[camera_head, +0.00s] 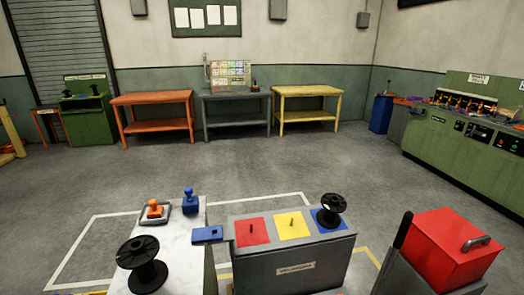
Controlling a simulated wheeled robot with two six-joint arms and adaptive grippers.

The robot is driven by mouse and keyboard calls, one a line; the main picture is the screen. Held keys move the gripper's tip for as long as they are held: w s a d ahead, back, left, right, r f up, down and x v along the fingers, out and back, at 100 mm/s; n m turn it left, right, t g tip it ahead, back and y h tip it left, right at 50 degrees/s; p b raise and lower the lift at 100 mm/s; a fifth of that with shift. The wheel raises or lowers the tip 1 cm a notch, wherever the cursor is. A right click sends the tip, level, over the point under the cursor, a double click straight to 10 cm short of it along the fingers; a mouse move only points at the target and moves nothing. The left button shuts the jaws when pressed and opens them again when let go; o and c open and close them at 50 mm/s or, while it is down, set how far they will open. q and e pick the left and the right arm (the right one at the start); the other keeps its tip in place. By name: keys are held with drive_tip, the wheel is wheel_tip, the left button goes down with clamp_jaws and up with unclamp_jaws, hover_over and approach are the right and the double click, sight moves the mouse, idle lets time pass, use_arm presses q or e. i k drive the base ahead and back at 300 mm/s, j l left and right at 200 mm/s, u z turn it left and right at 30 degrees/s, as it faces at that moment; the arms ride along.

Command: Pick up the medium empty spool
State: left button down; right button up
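A black empty spool (141,265) stands upright on the white-topped table (187,248) at the front left. It looks larger than the other black spool (331,211), which sits on the blue square at the right of the grey stand (292,262). I cannot tell from size alone which of the two is the medium one. The red square (252,232) and yellow square (293,226) of the stand each show a bare upright peg. Neither of my grippers is in view.
A tray with an orange-handled stamp (154,209), a blue stamp (190,201) and a blue block (207,234) are on the white table. A red box (445,250) stands at the right. Orange, grey and yellow tables line the back wall. The middle floor is clear.

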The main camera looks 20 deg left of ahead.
sight(138, 254)
drive_tip(key=u, duration=1.8)
